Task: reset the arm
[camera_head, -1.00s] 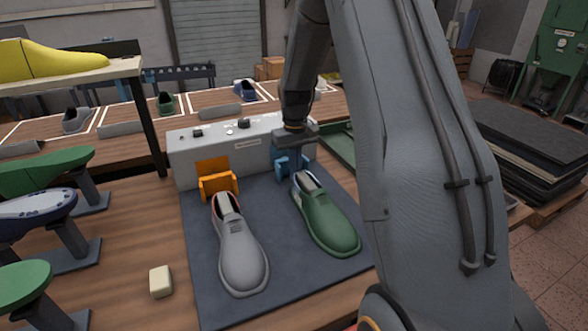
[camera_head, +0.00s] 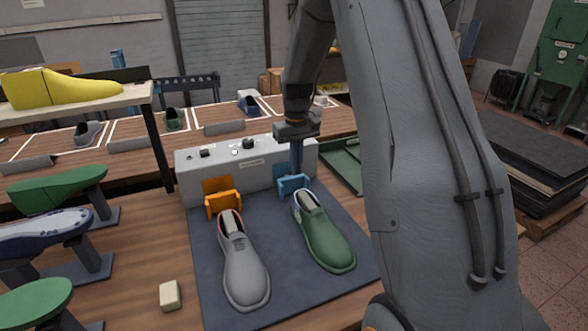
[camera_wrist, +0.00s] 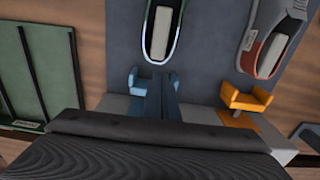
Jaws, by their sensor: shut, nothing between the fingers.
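My gripper (camera_head: 297,160) is shut and empty. It points down in front of the grey-white control box, just above or behind the blue holder (camera_head: 293,185); the exact gap is hard to tell. In the wrist view my gripper (camera_wrist: 163,88) shows as dark fingers together, close to the blue holder (camera_wrist: 140,82). A green shoe (camera_head: 326,238) lies on the dark mat in front of the blue holder, and its opening shows in the wrist view (camera_wrist: 150,45). A grey shoe (camera_head: 243,265) lies to its left, in front of the orange holder (camera_head: 222,198).
The control box (camera_head: 240,168) stands at the mat's (camera_head: 290,285) back edge. A cream block (camera_head: 169,295) lies left of the mat. Green lasts (camera_head: 55,187) on stands and a shelf with a yellow last (camera_head: 55,90) are at left. A green tray (camera_head: 345,165) is behind right.

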